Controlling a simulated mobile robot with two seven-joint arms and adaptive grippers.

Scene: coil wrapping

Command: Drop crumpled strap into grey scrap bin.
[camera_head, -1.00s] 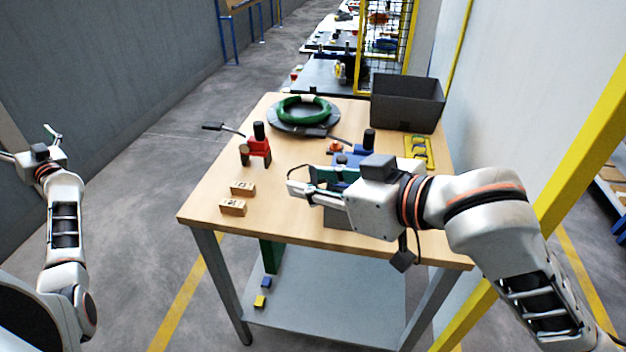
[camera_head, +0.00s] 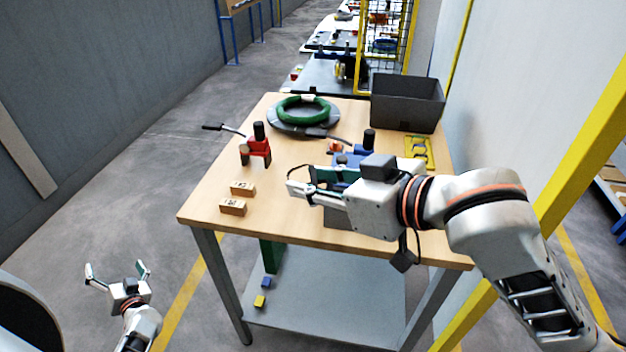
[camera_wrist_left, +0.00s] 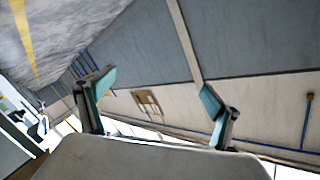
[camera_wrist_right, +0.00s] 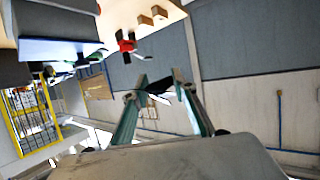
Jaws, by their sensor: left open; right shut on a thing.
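My right gripper (camera_head: 306,181) is over the near part of the table, its fingers pointing left. In the right wrist view its fingertips (camera_wrist_right: 160,90) are shut on a small black piece (camera_wrist_right: 156,86), which looks like the crumpled strap. In the head view a thin dark curved strip (camera_head: 292,168) shows at these fingertips. A large open dark grey bin (camera_head: 408,106), probably the scrap bin, stands at the table's back right, away from the gripper. My left gripper (camera_head: 116,271) is open and empty, low over the floor left of the table.
A green coil (camera_head: 302,108) lies on a round grey turntable at the back. A red tool (camera_head: 258,148) and a blue tool (camera_head: 368,143) stand on the table. Two wooden blocks (camera_head: 233,207) lie at the front left. A grey box (camera_head: 342,216) is partly hidden under my right gripper.

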